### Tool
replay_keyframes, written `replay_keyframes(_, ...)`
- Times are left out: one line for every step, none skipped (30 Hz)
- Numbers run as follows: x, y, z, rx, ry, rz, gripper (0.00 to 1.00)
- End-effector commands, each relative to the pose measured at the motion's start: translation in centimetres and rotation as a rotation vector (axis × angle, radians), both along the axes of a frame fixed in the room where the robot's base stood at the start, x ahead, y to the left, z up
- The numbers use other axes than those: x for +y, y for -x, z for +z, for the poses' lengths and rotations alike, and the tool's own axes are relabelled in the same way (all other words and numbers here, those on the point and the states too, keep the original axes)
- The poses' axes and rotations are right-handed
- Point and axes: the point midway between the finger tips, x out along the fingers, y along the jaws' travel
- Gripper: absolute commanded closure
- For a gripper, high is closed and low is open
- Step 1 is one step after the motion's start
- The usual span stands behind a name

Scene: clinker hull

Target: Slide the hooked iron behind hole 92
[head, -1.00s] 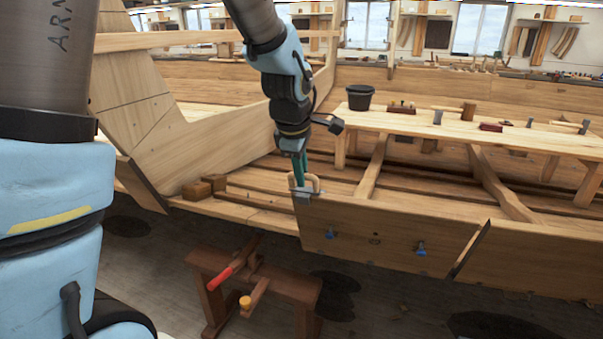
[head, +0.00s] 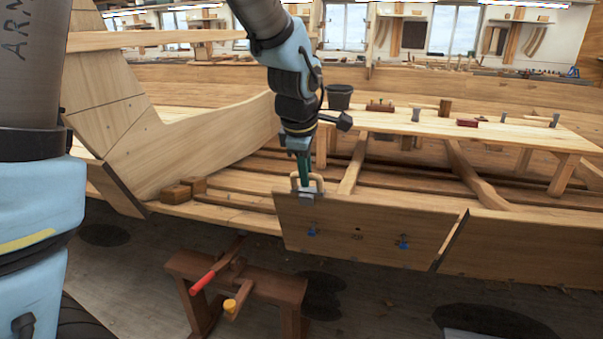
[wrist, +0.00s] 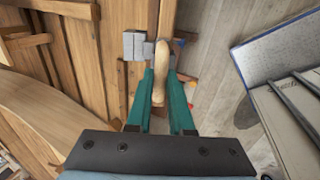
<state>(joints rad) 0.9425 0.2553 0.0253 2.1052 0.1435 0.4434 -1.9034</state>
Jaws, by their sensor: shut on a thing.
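The hooked iron has a pale wooden loop handle (head: 318,181) and a grey metal block (head: 312,196). My gripper (head: 304,178) is shut on the handle from above. In the wrist view the handle (wrist: 158,78) lies between the green fingers, with the grey block (wrist: 134,46) just beyond. The iron sits at the top edge of the hull plank (head: 375,222), near its left end. Part of it overlaps the plank's outer face; what lies behind is hidden. A small dark mark, perhaps a hole (head: 357,237), lies between two blue fittings (head: 312,232) (head: 403,244). No number is readable.
A long bench (head: 470,130) inside the hull carries a black bucket (head: 339,97) and several tools. Two wooden blocks (head: 176,193) lie to the left. A brown trestle (head: 238,276) with red- and yellow-ended tools stands on the floor before the plank.

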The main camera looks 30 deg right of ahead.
Motion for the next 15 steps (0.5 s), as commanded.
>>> replay_keyframes(-0.06,0.08,-0.02,0.001,0.000,-0.001,1.00)
replay_keyframes(-0.05,0.08,-0.02,0.001,0.000,-0.001,1.00)
replay_keyframes(-0.05,0.08,-0.02,0.001,0.000,-0.001,1.00)
replay_keyframes(-0.05,0.08,-0.02,0.001,0.000,-0.001,1.00)
replay_keyframes(-0.05,0.09,-0.02,0.001,0.000,-0.001,1.00)
replay_keyframes(-0.05,0.08,-0.02,0.001,0.000,-0.001,1.00)
replay_keyframes(-0.05,0.09,-0.02,0.001,0.000,-0.001,1.00)
replay_keyframes(-0.05,0.09,-0.02,0.001,0.000,-0.001,1.00)
replay_keyframes(-0.09,0.13,-0.04,0.002,0.001,-0.002,1.00)
replay_keyframes(-0.14,0.16,-0.05,0.002,0.000,-0.003,1.00)
replay_keyframes(-0.21,0.23,-0.07,0.002,0.000,-0.003,1.00)
replay_keyframes(-0.32,0.33,-0.09,0.001,0.000,-0.004,1.00)
replay_keyframes(-0.42,0.42,-0.11,0.001,0.000,-0.004,1.00)
replay_keyframes(-0.53,0.52,-0.12,0.001,0.000,-0.004,1.00)
replay_keyframes(-0.69,0.66,-0.13,0.002,0.000,-0.003,1.00)
